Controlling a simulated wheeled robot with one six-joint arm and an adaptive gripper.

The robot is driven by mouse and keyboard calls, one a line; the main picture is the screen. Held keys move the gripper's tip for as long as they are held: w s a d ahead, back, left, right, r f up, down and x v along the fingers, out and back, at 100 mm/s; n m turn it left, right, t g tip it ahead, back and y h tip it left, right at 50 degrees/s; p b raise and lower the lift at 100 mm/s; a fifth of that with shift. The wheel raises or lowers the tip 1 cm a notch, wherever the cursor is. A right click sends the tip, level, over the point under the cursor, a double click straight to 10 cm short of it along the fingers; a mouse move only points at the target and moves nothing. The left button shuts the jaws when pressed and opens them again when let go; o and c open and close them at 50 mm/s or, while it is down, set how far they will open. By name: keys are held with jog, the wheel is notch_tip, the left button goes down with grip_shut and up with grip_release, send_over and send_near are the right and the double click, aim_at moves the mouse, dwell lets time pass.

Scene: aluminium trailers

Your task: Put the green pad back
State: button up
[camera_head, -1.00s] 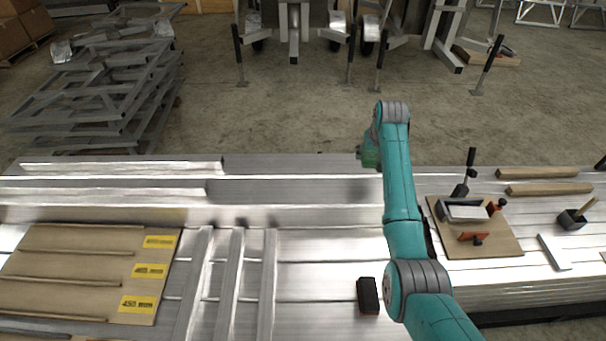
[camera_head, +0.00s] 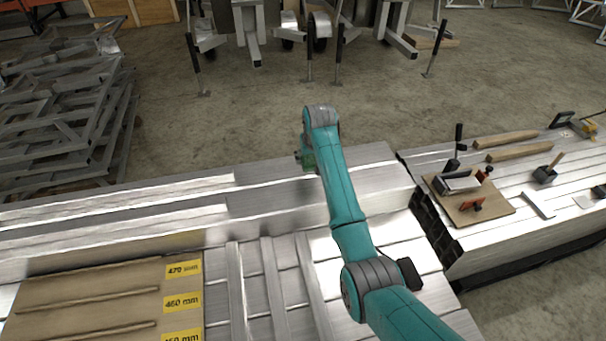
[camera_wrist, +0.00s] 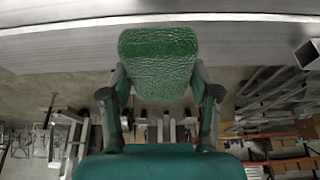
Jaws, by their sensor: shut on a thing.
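The green pad (camera_wrist: 158,62) is a textured block between the two fingers of my gripper (camera_wrist: 160,88) in the wrist view. My gripper is shut on it. In the head view the pad (camera_head: 308,160) shows only as a small green patch, with my gripper mostly hidden behind my teal arm. It appears near the far edge of the metal bench (camera_head: 270,205); I cannot tell its height or whether it touches anything.
A board (camera_head: 95,290) with yellow millimetre labels lies at left, beside loose metal bars (camera_head: 278,290). A dark block (camera_head: 408,274) is partly behind my arm. A second bench (camera_head: 550,225) at right, past a gap, holds a clamp board (camera_head: 490,212).

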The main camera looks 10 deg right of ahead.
aim_at(308, 175)
jog(key=shift+f, duration=3.45)
jog(key=o, duration=1)
jog(key=shift+f, duration=0.15)
jog(key=v, duration=1.2)
jog(key=shift+s, duration=0.1)
jog(key=shift+d, duration=0.1)
